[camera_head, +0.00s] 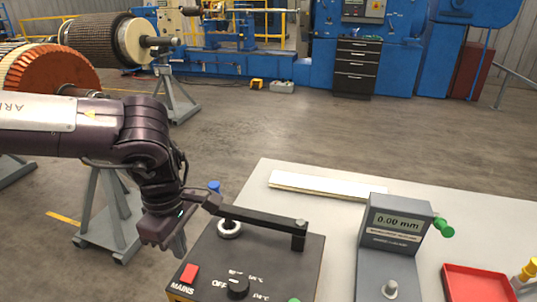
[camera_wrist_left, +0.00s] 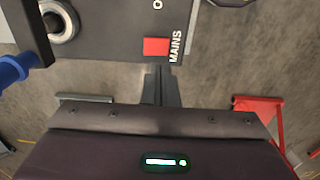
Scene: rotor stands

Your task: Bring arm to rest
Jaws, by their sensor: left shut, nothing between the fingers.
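My left arm comes in from the left, with its left gripper (camera_head: 180,250) pointing down beside the left edge of a dark control box (camera_head: 262,262). The fingers are shut and empty; in the left wrist view the closed fingertips (camera_wrist_left: 166,75) show just below the box's edge and the red MAINS switch (camera_wrist_left: 156,46). The gripper appears apart from the box. The box carries a dial (camera_head: 238,287), and a metal ring (camera_head: 230,228) sits under a black bar (camera_head: 258,222) with a blue handle (camera_head: 214,187). My right gripper is not in view.
A light table (camera_head: 480,225) holds a pale flat bar (camera_head: 320,187), a grey gauge reading 0.00 mm (camera_head: 397,222) with a green knob (camera_head: 444,228), and a red tray (camera_head: 476,284). Rotor stands (camera_head: 108,215) are at the left. Open floor (camera_head: 270,130) lies beyond.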

